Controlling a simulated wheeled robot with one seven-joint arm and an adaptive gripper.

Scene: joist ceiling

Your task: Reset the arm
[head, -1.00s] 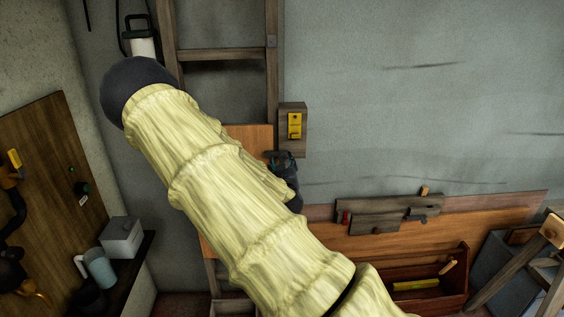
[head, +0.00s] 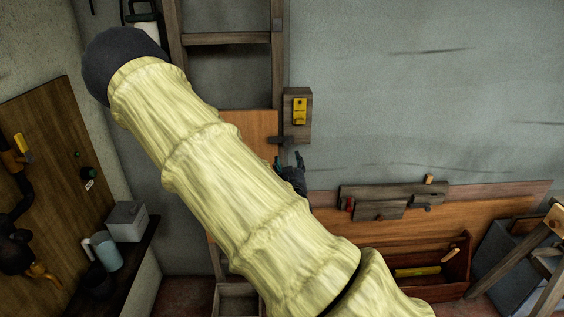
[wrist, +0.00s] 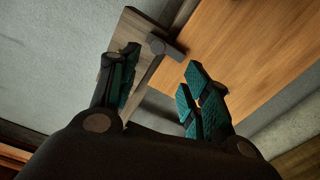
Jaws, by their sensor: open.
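My gripper (head: 288,163) is partly hidden behind my pale yellow arm in the head view. In the wrist view its two teal-padded fingers (wrist: 160,92) are spread apart with nothing between them. A wooden wall block (head: 291,128) with a yellow plate (head: 300,111) is just above the gripper in the head view. A dark lever (head: 290,140) crosses the lower part of the block. The wrist view shows the block (wrist: 128,45) and the lever (wrist: 162,47) beyond the fingertips, with a gap that I cannot measure.
An orange wooden panel (wrist: 245,45) is beside the block. A wooden frame (head: 228,39) stands against the wall. A tool shelf (head: 380,203) and an open toolbox (head: 428,283) are at the lower right. A grey box (head: 126,222) and a jug (head: 105,251) are at the left.

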